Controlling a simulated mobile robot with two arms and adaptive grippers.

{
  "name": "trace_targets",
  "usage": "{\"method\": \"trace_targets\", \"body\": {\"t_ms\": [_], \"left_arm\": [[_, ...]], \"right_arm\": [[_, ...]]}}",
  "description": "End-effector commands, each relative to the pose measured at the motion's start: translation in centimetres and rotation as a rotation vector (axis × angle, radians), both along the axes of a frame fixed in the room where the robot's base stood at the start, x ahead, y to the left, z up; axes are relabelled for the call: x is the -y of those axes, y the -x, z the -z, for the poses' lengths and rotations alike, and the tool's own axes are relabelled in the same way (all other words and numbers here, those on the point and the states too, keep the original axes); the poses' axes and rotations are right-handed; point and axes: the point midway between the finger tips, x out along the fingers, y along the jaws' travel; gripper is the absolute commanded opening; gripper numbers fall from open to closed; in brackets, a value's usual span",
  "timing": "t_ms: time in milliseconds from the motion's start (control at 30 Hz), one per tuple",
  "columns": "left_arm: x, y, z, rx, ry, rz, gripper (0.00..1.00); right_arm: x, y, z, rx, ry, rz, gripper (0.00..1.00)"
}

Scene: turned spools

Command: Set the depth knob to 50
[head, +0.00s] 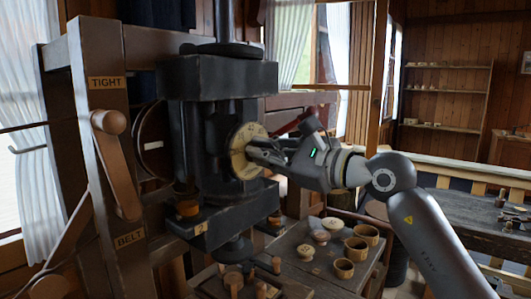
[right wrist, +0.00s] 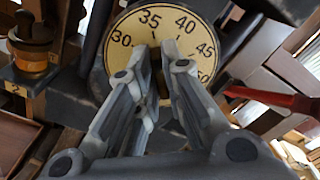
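The depth dial (head: 242,150) is a round cream plate on the front of the dark machine. In the right wrist view the dial (right wrist: 125,28) shows the black numbers 30, 35, 40, 45 and, at the right, 50 partly covered. My right gripper (head: 252,150) reaches the dial's middle from the right. In the right wrist view its fingers (right wrist: 156,52) are close together over the dial's centre, with a small dark part, the depth knob (right wrist: 158,86), between them. The fingers hide most of the knob, and I cannot see a pointer. My left gripper is not in view.
A wooden crank (head: 116,165) stands at the left between TIGHT and BELT labels. A small table (head: 318,262) below holds several wooden cups and spools. A red-handled thing (right wrist: 275,98) lies right of the dial. A bench (head: 455,225) stands at right.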

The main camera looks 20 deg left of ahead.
Motion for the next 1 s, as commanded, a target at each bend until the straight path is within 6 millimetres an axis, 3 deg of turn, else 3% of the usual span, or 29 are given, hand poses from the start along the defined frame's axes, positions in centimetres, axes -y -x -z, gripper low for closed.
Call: {"method": "trace_targets", "body": {"t_ms": [467,1000], "left_arm": [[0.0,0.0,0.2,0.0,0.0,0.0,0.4],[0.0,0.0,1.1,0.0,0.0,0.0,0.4]], "right_arm": [[0.0,0.0,0.1,-0.06,-0.02,0.0,0.0],[0.1,-0.2,0.0,-0.476,-0.171,0.001,0.0]]}}
